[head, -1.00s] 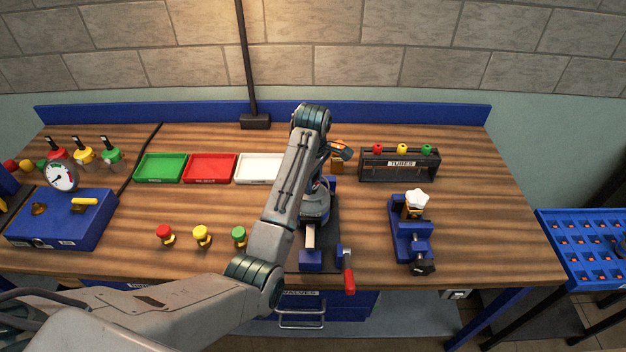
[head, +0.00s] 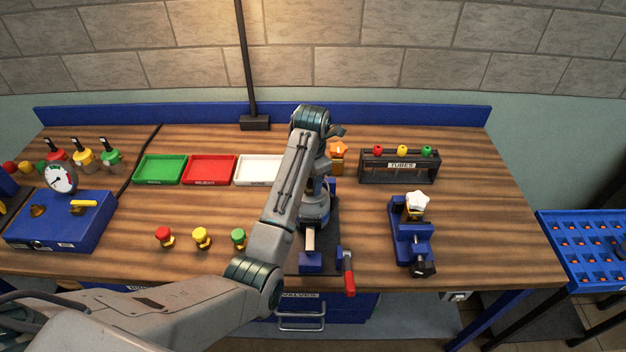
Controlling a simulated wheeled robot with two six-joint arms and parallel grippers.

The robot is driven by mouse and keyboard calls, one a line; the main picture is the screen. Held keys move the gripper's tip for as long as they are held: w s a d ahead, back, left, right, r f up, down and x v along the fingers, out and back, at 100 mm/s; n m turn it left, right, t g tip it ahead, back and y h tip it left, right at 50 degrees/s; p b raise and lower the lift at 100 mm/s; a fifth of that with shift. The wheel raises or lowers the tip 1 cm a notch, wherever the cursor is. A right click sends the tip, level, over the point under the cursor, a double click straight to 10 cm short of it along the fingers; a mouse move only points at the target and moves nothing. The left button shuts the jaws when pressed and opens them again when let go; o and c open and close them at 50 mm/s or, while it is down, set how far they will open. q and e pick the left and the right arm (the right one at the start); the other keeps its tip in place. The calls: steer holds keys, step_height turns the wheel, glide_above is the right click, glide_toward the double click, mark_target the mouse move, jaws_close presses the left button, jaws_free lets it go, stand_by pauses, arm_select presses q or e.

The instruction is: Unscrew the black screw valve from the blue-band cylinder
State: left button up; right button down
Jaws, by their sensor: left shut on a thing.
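My left arm reaches in from the left and bends down over the vise (head: 310,262) in the middle of the bench. My left gripper (head: 319,188) is at the back part of that vise, shut, and mostly hidden by my own arm. The black screw valve between its fingers cannot be made out clearly. A grey rounded body (head: 314,207) stands upright in the vise below the gripper. No blue band can be made out on it. My right gripper is not in view.
A second blue vise (head: 411,240) holds a brass piece with a white star knob (head: 417,202). An orange star knob (head: 338,149) stands behind my arm. Green (head: 160,169), red (head: 209,169) and white (head: 257,170) trays lie behind left. The tube rack (head: 400,167) is at the back right.

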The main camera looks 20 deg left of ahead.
arm_select(q)
steer(key=shift+s+f, duration=0.25)
steer(key=shift+f, duration=0.05)
steer(key=o, duration=1.1)
steer(key=shift+r, duration=0.1)
steer(key=shift+o, duration=0.2)
steer(key=shift+w+r, duration=0.15)
steer(key=shift+r, duration=0.2)
